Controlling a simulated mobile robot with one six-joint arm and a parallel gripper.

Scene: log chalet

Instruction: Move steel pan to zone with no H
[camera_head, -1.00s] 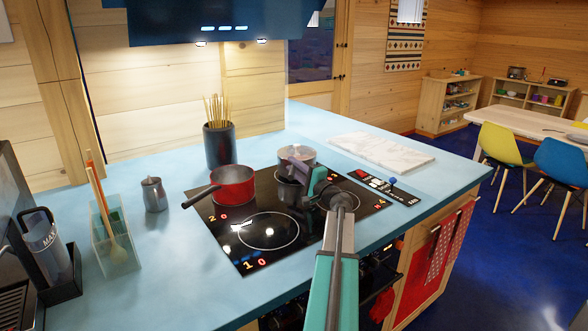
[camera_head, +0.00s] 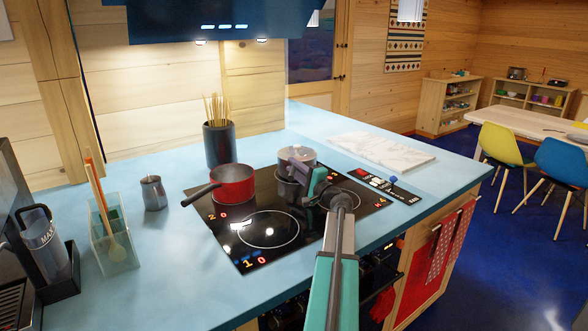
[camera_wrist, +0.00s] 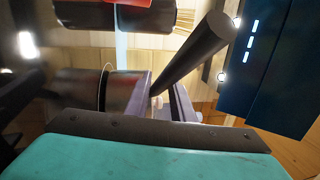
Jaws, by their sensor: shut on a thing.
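The steel pan (camera_head: 297,155) stands at the back right of the black glass hob (camera_head: 230,243) in the head view. My gripper (camera_wrist: 165,103) is shut on its dark handle (camera_wrist: 195,52), which slants up to the right between the fingers in the wrist view. The pan's body (camera_wrist: 125,92) shows to the left of the fingers there. In the head view my arm covers much of the hob's right half. A red mark (camera_head: 378,203) near the hob's right edge looks like an H. The front-left zone (camera_head: 268,229) is bare and shows "1 0".
A red pan (camera_head: 234,184) sits on the back-left zone, marked "2 0", its handle pointing left. A dark crock (camera_head: 219,146) stands behind it. A steel jug (camera_head: 153,193) is to the left. A marble board (camera_head: 383,150) lies right of the hob.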

